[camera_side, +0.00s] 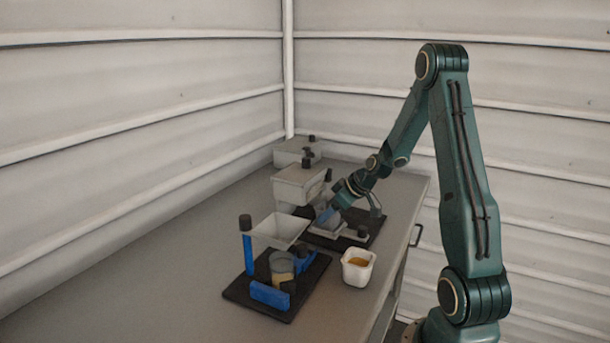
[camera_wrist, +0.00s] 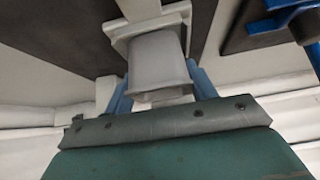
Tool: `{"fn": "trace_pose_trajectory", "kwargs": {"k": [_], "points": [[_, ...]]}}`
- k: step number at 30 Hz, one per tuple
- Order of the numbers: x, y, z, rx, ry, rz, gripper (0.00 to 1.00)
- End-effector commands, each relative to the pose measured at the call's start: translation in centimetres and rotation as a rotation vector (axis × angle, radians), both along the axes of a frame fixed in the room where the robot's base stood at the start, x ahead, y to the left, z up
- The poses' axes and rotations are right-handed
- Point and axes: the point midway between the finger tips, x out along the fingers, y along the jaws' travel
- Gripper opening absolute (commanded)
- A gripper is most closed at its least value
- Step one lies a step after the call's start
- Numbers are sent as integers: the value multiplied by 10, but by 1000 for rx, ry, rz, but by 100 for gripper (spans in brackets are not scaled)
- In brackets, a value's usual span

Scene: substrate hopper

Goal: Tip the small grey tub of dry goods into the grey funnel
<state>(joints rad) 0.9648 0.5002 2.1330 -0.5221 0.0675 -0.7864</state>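A small grey tub (camera_wrist: 160,62) shows in the wrist view between the blue fingers of my gripper (camera_wrist: 160,84), in front of a pale square-edged piece (camera_wrist: 121,40). The fingers lie close along both sides of the tub; I cannot tell whether they press on it. In the side view my gripper (camera_side: 328,214) reaches down at the pale holder on the rear dark mat, and mostly hides the tub. The tub's contents are not visible. A grey funnel (camera_side: 280,229) stands nearer the camera, left of my gripper, on a blue post (camera_side: 248,255), above a jar (camera_side: 282,264).
A white tub (camera_side: 357,268) with yellowish contents stands near the table's right edge. Grey hoppers (camera_side: 298,185) and (camera_side: 296,151) stand behind the funnel. A blue block (camera_side: 270,294) is on the front dark mat (camera_side: 240,287). The table's left front (camera_side: 140,285) is clear.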

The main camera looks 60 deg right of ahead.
Motion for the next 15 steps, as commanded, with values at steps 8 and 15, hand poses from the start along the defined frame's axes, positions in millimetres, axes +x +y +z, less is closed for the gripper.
{"fn": "trace_pose_trajectory", "kwargs": {"k": [8, 15], "points": [[0, 0, 2, -1, -1, 0, 38], [1, -1, 13, -2, -3, 1, 38]]}}
